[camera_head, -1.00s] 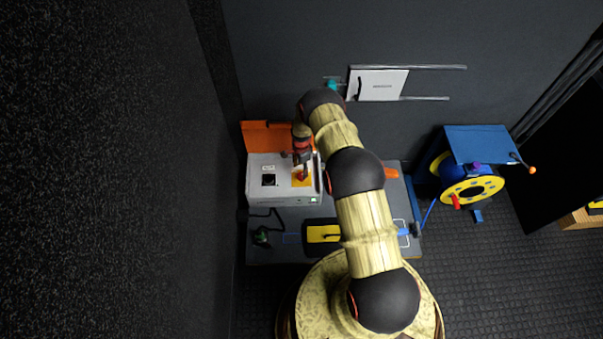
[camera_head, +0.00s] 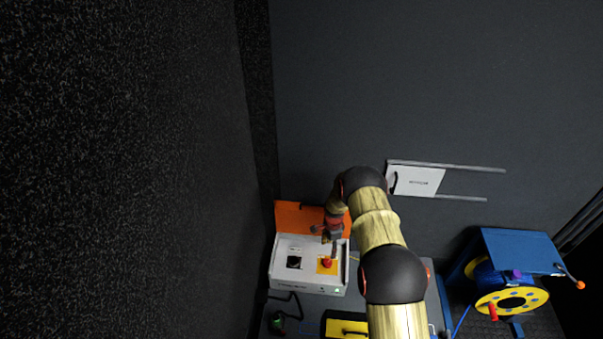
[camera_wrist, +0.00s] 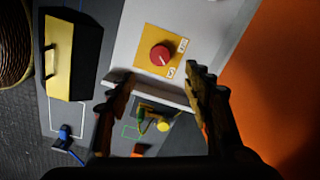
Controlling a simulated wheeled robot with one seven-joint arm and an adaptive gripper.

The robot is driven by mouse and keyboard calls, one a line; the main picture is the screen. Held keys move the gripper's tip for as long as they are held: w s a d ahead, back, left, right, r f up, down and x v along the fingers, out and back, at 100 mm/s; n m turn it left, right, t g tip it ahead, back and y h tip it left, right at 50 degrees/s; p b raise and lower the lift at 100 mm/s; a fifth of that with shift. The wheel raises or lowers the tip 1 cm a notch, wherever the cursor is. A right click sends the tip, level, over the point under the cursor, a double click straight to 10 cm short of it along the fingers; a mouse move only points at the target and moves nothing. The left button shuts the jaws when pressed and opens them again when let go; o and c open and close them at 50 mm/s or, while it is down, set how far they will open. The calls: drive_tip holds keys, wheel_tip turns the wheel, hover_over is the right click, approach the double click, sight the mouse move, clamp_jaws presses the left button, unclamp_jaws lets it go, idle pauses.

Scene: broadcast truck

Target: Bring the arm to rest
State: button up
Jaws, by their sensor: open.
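My gripper (camera_wrist: 158,105) is open and empty in the wrist view, its two dark fingers apart. Between and beyond the fingertips is a red knob (camera_wrist: 160,55) on a yellow plate, set in a white box. In the head view my gripper (camera_head: 332,246) hangs above the right part of that white box (camera_head: 309,284), close to the red knob (camera_head: 327,262). I cannot tell whether a finger touches the knob. My arm reaches from the bottom of the head view up and over to the box.
An orange panel (camera_head: 297,217) stands behind the box. A black case with a yellow lid (camera_head: 347,328) sits in front. A blue and yellow reel (camera_head: 512,299) stands at the right. A white sliding panel (camera_head: 416,181) sits on rails on the wall. A dark wall closes the left side.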

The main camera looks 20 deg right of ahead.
drive_tip(key=s+a+r+n+g, duration=0.25)
drive_tip(key=s+n, duration=0.35)
drive_tip(key=s, duration=0.4)
drive_tip(key=s+a+r+n+p, duration=0.1)
drive_tip(key=s+r+n, duration=0.2)
drive_tip(key=r, duration=0.8)
drive_tip(key=s+a+r+n+p, duration=0.1)
drive_tip(key=s+a+r+n, duration=0.15)
drive_tip(key=r, duration=0.85)
drive_tip(key=s+a+r+n, duration=0.1)
drive_tip(key=s+r+n, duration=0.2)
drive_tip(key=r, duration=0.8)
drive_tip(key=s+a+r+n+t+p, duration=0.1)
drive_tip(key=s+a+r+t, duration=0.1)
drive_tip(key=s+r, duration=0.4)
drive_tip(key=s+a+r+n+t+p, duration=0.1)
drive_tip(key=s+r, duration=0.5)
drive_tip(key=r, duration=0.9)
drive_tip(key=s+a+r+n+t+p, duration=0.1)
drive_tip(key=s+a+r+t+p, duration=0.2)
drive_tip(key=r, duration=0.8)
drive_tip(key=s+t, duration=0.2)
drive_tip(key=s, duration=0.1)
drive_tip(key=shift+s+a+r, duration=0.2)
drive_tip(key=shift+s+a, duration=0.05)
drive_tip(key=shift+s, duration=0.1)
drive_tip(key=shift+n, duration=0.25)
drive_tip(key=shift+c, duration=0.5)
